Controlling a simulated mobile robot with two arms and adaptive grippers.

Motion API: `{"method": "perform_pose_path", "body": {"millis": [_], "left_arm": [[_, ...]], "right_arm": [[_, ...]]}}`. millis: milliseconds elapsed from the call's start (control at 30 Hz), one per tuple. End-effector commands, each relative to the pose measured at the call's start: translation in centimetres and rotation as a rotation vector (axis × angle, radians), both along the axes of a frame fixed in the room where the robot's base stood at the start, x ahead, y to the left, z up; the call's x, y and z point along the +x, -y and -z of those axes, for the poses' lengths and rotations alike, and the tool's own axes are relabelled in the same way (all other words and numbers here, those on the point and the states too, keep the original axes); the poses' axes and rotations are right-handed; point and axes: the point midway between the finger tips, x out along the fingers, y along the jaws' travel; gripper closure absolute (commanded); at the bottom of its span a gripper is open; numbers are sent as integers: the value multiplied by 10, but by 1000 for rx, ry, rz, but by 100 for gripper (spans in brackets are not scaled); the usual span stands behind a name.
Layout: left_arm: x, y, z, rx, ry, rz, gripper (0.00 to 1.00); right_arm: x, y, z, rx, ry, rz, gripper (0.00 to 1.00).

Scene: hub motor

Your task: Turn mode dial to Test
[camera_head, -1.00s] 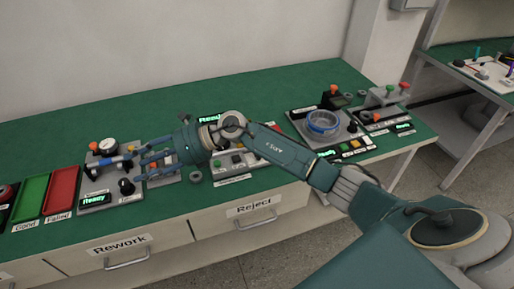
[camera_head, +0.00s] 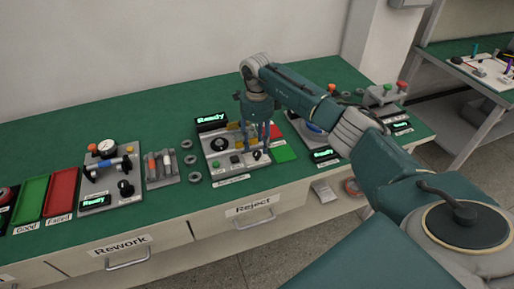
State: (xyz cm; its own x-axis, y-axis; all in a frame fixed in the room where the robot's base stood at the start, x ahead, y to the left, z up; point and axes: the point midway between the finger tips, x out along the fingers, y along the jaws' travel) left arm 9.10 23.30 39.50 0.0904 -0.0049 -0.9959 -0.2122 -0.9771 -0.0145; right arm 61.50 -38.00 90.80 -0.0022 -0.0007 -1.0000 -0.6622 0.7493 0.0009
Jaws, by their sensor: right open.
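A grey test station (camera_head: 222,172) stands at the middle of the green bench, with a lit "Ready" display (camera_head: 211,119) at its back. A round black part (camera_head: 219,145) sits on its left side. A small dark knob (camera_head: 257,155) is at its front right corner; its label is too small to read, so I cannot tell whether it is the mode dial. My right gripper (camera_head: 256,145) points down over the right side of this station. Its fingers are apart, with nothing seen between them, and the tips are close to the knob; contact is unclear. My left gripper is out of view.
A station with a gauge (camera_head: 107,147) stands left, beside a small rack (camera_head: 160,168) and several grey rings (camera_head: 195,177). Green (camera_head: 31,197) and red (camera_head: 62,192) trays lie far left. My right arm partly covers the stations on the right.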

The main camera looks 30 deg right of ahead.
Motion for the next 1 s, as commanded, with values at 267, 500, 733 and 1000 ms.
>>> {"method": "perform_pose_path", "body": {"millis": [267, 500, 733, 1000], "left_arm": [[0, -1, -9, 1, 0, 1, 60], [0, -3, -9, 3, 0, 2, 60], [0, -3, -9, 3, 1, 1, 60], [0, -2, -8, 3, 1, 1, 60]], "right_arm": [[0, -1, 35, 1, 0, 0, 57], [0, -1, 41, 1, 1, 0, 57], [0, -1, 41, 1, 1, 0, 79], [0, -1, 41, 1, 2, -3, 100]]}}
